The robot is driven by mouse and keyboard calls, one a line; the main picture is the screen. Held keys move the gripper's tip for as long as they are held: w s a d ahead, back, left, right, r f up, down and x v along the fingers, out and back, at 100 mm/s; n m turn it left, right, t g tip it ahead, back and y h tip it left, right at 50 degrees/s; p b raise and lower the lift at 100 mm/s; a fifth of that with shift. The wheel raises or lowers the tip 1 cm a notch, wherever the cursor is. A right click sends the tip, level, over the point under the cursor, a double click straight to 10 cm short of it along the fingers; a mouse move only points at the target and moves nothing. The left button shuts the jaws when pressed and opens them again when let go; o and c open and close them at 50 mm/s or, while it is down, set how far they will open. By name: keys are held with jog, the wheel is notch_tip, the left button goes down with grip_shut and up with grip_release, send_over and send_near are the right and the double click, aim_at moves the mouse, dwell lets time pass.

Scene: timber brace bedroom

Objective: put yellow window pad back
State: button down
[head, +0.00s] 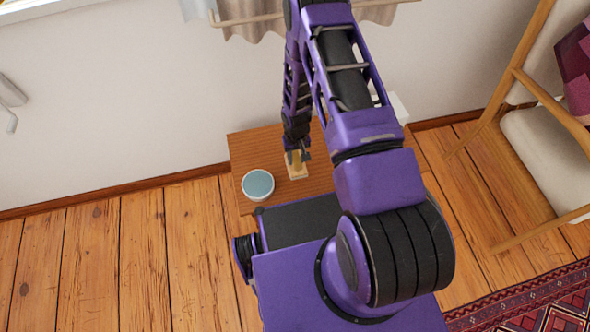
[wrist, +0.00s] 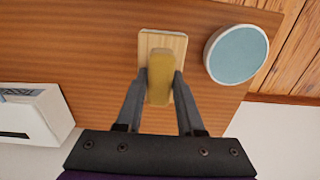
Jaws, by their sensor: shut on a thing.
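The yellow window pad (wrist: 160,77) is a yellow block between my fingers in the wrist view. My gripper (wrist: 161,80) is shut on it. The pad is over a pale wooden rectangular piece (wrist: 174,42), which lies on the wooden table (wrist: 100,60). I cannot tell whether the pad touches the wooden piece. In the head view my gripper (head: 298,157) points down at the table, with the pale wooden piece (head: 297,171) below it; the arm and fingers hide most of the pad.
A round container with a blue-grey top (head: 258,184) stands on the table left of my gripper. A white box-like object (wrist: 34,115) is at the table's other side. A chair (head: 540,150) stands to the right, and a wall with a curtain (head: 270,22) is behind.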

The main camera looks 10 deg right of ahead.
aim_at(296, 158)
notch_tip(296, 158, down, 7)
jog(key=shift+s+f+b, duration=0.1)
jog(key=shift+f+b, duration=0.05)
jog(key=shift+b, duration=0.45)
jog(key=c, duration=0.5)
grip_release()
notch_tip(296, 158, up, 12)
jog(key=shift+r+p, duration=0.1)
jog(key=shift+p, duration=1.05)
